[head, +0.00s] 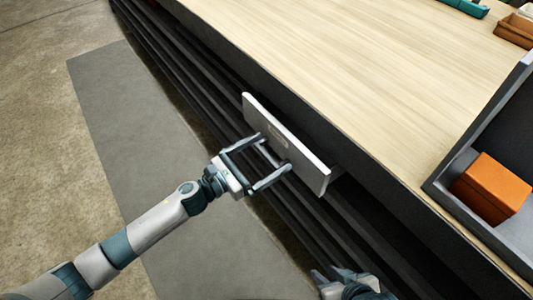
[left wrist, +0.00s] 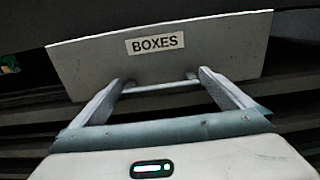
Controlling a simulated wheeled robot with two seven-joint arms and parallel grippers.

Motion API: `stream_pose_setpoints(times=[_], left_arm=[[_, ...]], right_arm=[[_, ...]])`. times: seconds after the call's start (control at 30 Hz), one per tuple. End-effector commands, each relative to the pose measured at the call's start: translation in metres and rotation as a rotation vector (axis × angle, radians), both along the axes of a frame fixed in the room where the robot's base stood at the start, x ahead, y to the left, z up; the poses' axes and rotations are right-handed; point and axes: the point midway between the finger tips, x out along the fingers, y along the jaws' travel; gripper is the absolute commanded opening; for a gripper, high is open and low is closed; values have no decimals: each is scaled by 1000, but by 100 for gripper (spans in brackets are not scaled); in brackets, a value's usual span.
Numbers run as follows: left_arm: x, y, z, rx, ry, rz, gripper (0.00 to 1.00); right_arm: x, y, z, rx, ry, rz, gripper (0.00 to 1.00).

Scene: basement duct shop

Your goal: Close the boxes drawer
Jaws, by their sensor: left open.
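The boxes drawer (head: 302,158) has a light grey front panel that stands out a little from the dark bench front, below the wooden top. In the left wrist view its front (left wrist: 88,66) carries a label reading BOXES (left wrist: 155,43). A thin bar handle (left wrist: 160,87) runs across below the label. My left gripper (head: 276,152) is open in front of the panel, its fingertips close to it. In the left wrist view the fingers (left wrist: 160,82) stand at either end of the handle; I cannot tell if they touch. My right gripper (head: 340,278) shows only partly at the bottom edge.
The wooden benchtop (head: 350,65) is mostly clear. A dark grey tray (head: 474,135) with an orange box (head: 492,187) stands at its right. A brown box (head: 515,30) and a teal item (head: 466,7) lie at the back. A grey mat (head: 125,125) covers floor beside the bench.

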Motion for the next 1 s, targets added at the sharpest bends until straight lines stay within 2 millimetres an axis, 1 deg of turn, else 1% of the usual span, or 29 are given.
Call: stream_pose_setpoints(times=[0.3,0.33,0.37,0.4,0.47,0.5,0.53,0.67,0.9,1.0], left_arm=[[1,-1,0,0,0,0,100],[1,-1,0,0,0,0,95],[1,-1,0,0,0,0,88],[1,-1,0,0,0,0,78],[1,-1,0,0,0,0,64],[1,-1,0,0,0,0,55],[1,-1,0,0,0,0,49],[4,-6,0,-1,-2,-1,49],[25,-34,1,-2,-3,-2,49],[27,-37,1,0,-1,-1,49]], right_arm=[[-2,0,-1,-1,3,4,31],[-2,1,0,-1,3,4,31],[-2,1,0,-1,3,4,31],[-2,1,0,0,3,4,31],[-2,1,0,0,3,4,31],[-2,1,0,0,3,4,31],[-2,1,0,0,3,4,31],[-2,1,-1,2,1,5,31],[2,6,1,17,-23,6,31],[3,7,2,20,-29,7,31]])
